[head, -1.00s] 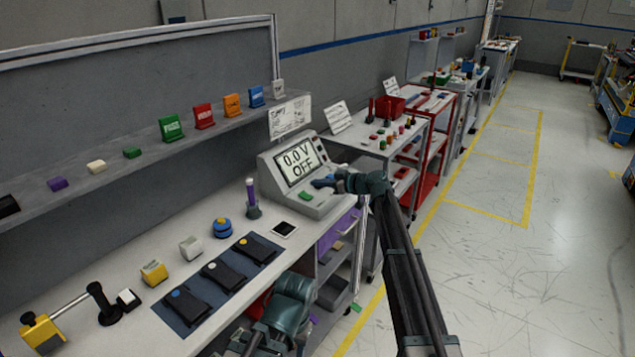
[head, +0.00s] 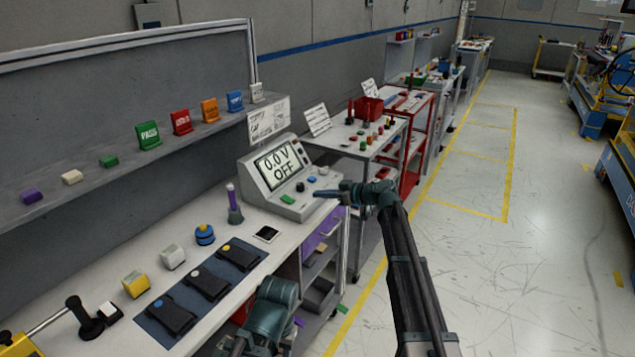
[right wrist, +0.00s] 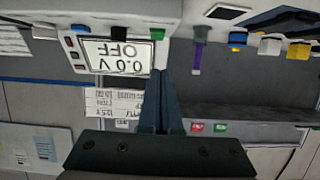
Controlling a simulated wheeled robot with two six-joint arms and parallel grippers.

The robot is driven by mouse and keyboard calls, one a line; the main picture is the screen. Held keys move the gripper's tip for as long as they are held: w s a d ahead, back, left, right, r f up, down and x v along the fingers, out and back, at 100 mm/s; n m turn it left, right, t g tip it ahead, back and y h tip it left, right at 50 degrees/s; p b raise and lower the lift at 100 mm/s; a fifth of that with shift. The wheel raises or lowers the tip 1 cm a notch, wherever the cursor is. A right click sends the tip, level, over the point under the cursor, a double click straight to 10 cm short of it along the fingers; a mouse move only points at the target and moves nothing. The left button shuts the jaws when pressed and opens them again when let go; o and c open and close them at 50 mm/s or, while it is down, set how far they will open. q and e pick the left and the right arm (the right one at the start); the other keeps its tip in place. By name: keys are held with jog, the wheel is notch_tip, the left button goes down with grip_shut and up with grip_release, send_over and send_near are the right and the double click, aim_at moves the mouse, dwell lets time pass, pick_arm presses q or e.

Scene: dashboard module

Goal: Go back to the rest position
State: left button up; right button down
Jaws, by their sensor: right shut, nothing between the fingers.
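The dashboard module (head: 252,181) is a light grey box at the right end of the bench, its screen (head: 280,164) reading "0.0 V OFF". A green button (head: 288,199) and a blue button (head: 311,180) are on its front panel. My right gripper (head: 322,193) is shut and empty, in front of the panel's right edge; I cannot tell the exact gap. In the right wrist view its closed fingers (right wrist: 161,115) point toward the module, whose screen (right wrist: 115,56) appears upside down. A teal part of my other arm shows at the bottom centre; its fingers are not visible.
The bench (head: 90,275) holds a dark pad with three black devices, several coloured blocks and a purple-topped tool (head: 234,205). A shelf (head: 70,200) with coloured signs runs behind. Carts (head: 400,160) stand beyond. Open floor (head: 540,280) lies to the right.

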jog(key=s+a+f+m+g+h, duration=0.1)
jog(key=s+a+f+g+h, duration=0.3)
jog(key=s, duration=0.7)
jog(key=s+a+f+m+g, duration=0.15)
jog(key=s+a+f, duration=0.45)
jog(key=s, duration=0.6)
jog(key=s+d+f+m+g+h, duration=0.1)
jog(key=s+d+h, duration=0.1)
jog(key=s, duration=0.5)
jog(key=s+d+f+m+g+h+p, duration=0.1)
jog(key=s+d+m+h, duration=0.1)
jog(key=s, duration=0.5)
jog(key=s+d+f+m+g+h, duration=0.1)
jog(key=s+d+h, duration=0.2)
jog(key=s, duration=0.4)
jog(key=shift+s+d+f+h, duration=0.15)
jog(key=shift+d+f+h, duration=0.1)
jog(key=shift+h, duration=0.65)
jog(key=shift+m, duration=0.25)
